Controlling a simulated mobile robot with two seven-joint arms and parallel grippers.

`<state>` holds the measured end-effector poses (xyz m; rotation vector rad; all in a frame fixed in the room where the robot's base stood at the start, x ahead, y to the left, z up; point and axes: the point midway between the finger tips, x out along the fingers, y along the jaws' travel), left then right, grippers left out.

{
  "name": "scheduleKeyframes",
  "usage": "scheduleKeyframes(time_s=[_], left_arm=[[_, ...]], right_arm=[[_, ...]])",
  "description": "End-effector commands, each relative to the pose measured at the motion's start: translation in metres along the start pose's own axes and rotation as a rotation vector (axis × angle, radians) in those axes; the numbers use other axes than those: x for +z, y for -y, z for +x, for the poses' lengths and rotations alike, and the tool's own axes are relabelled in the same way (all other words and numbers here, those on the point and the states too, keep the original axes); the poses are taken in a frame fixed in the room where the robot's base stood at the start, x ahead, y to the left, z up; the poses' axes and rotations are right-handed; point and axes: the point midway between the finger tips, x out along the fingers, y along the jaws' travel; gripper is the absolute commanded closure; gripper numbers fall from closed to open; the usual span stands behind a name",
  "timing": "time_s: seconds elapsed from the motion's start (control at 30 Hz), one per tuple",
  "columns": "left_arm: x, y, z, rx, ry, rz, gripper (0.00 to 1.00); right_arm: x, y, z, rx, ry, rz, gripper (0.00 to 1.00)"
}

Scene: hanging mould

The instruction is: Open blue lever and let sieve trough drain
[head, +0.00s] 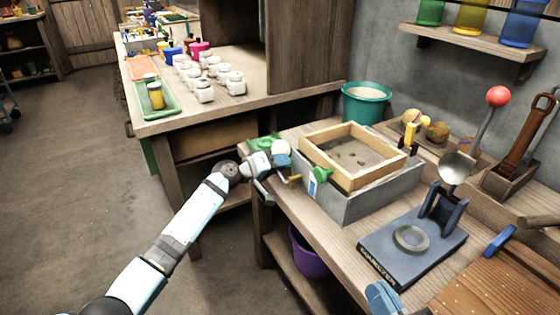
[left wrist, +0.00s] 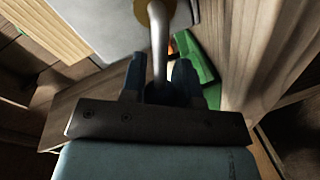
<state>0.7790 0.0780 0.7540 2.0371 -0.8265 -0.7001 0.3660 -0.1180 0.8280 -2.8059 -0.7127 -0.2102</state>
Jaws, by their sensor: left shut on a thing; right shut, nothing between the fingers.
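The sieve trough (head: 365,203) is a grey box on the workbench with a wooden sieve frame (head: 330,166) on top. A brass tap (head: 293,180) sits on its left side, beside a green fitting (head: 320,175). My left gripper (head: 283,160) is at that side. In the left wrist view its fingers (left wrist: 160,85) are shut on a grey metal rod (left wrist: 158,45) that leads to a round brass fitting (left wrist: 152,12). I cannot make out a blue lever. A light-blue end of my right arm, seemingly the right gripper (head: 380,295), shows at the bottom edge, clear of the trough.
A purple bucket (head: 308,255) stands below the bench. Another table with white jars (head: 205,90) is at the back left. Floor at left is clear.

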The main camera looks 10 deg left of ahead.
Motion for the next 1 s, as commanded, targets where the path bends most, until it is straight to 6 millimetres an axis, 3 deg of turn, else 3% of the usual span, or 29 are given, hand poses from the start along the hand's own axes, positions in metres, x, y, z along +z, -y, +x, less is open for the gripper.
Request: scheduleKeyframes(time_s=[0.7, 0.73, 0.83, 1.0], left_arm=[[0.0023, 0.0048, 0.0013, 0.002, 0.016, -0.075, 1.0], [0.0024, 0.0048, 0.0013, 0.002, 0.016, -0.075, 0.69], [0.0023, 0.0048, 0.0013, 0.002, 0.016, -0.075, 0.46], [0.0022, 0.0054, 0.0011, 0.002, 0.016, -0.075, 0.46]], right_arm=[[-0.0025, 0.0005, -0.0003, 0.0, -0.01, 0.001, 1.0], [-0.0024, 0.0004, -0.0003, 0.0, -0.009, 0.001, 1.0], [-0.0024, 0.0002, -0.0003, 0.001, -0.009, 0.001, 1.0], [-0.0022, -0.0001, -0.0004, 0.001, -0.008, 0.0, 1.0]])
